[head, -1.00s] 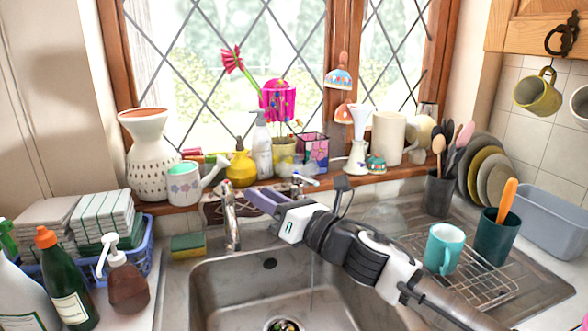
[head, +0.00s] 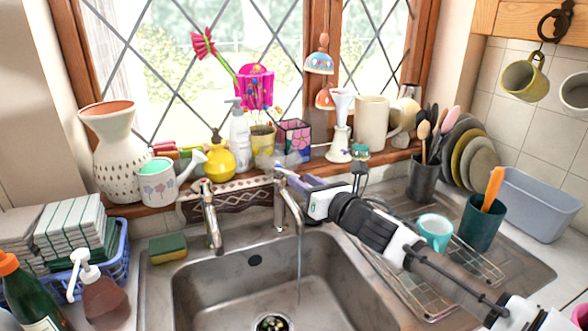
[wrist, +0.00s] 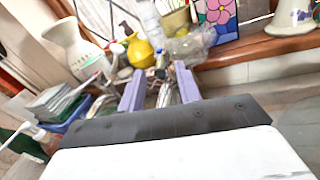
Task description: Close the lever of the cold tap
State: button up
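Two chrome taps stand behind the sink. The right tap (head: 288,212) has a thin stream of water falling from its spout into the basin. The left tap (head: 211,222) shows no stream. I cannot read a cold mark on either. My gripper (head: 287,179) is at the top of the right tap, close to its lever, which its fingers partly hide. In the wrist view, the two purple fingers of my gripper (wrist: 158,72) are spread apart. A chrome tap (wrist: 164,92) shows between them. I cannot tell whether a finger touches the lever.
A sponge (head: 168,248) lies left of the sink (head: 190,300). A teal mug (head: 435,232) stands on the rack beside my arm.

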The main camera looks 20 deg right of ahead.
jog(key=shift+p+x, duration=0.45)
jog(key=shift+x, duration=1.75)
jog(key=shift+c, duration=0.2)
grip_shut()
